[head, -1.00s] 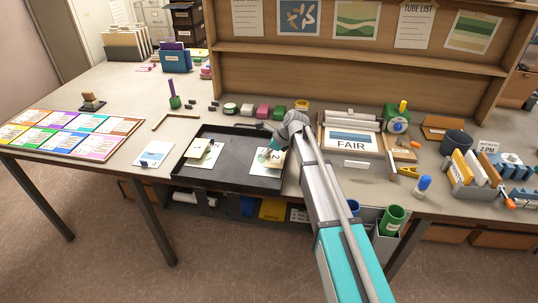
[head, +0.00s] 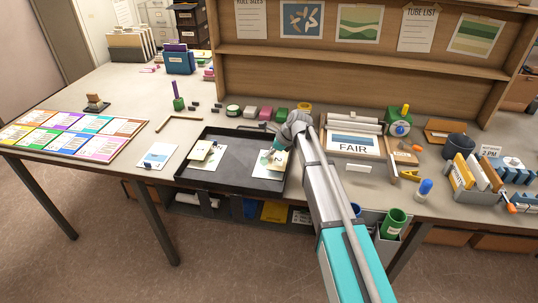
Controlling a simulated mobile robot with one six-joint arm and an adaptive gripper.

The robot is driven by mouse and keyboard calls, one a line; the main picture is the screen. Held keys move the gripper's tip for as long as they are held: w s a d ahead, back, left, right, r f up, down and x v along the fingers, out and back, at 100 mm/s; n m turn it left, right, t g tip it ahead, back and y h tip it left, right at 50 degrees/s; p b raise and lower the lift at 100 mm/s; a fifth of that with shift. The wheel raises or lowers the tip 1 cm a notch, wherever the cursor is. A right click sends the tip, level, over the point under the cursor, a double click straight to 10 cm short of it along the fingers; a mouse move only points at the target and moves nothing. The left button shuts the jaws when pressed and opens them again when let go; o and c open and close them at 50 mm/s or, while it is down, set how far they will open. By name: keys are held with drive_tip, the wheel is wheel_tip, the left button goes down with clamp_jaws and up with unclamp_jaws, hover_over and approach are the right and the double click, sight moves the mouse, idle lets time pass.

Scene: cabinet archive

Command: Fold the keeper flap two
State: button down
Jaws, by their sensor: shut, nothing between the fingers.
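Two pale cards with small raised flaps lie in a black tray (head: 236,176) on the table. The left card (head: 204,163) has a cream flap (head: 201,150) standing up at an angle. The right card (head: 268,170) has a flap (head: 279,158) with a dark mark, likely the number two, partly in view. My gripper (head: 275,150) is over the right card, close to its flap; its fingers are small and partly hidden by my wrist. It is shut and holds nothing. I cannot tell whether it touches the flap.
A white card (head: 157,156) and a colored chart (head: 75,135) lie to the left.

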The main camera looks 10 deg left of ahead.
wheel_tip(320, 180, up, 7)
drive_tip(key=p, duration=0.6)
drive_tip(key=shift+f, duration=0.15)
drive_tip(key=s+d+f+n+h, duration=0.1)
drive_tip(key=s+d+n+h, duration=0.2)
drive_tip(key=s+d+n, duration=0.6)
drive_tip(key=s+d+f+n+h, duration=0.2)
drive_tip(key=s+d+n, duration=0.7)
drive_tip(key=s+d, duration=0.8)
drive_tip(key=d+h, duration=0.1)
drive_tip(key=d, duration=0.3)
drive_tip(key=shift+h, duration=0.3)
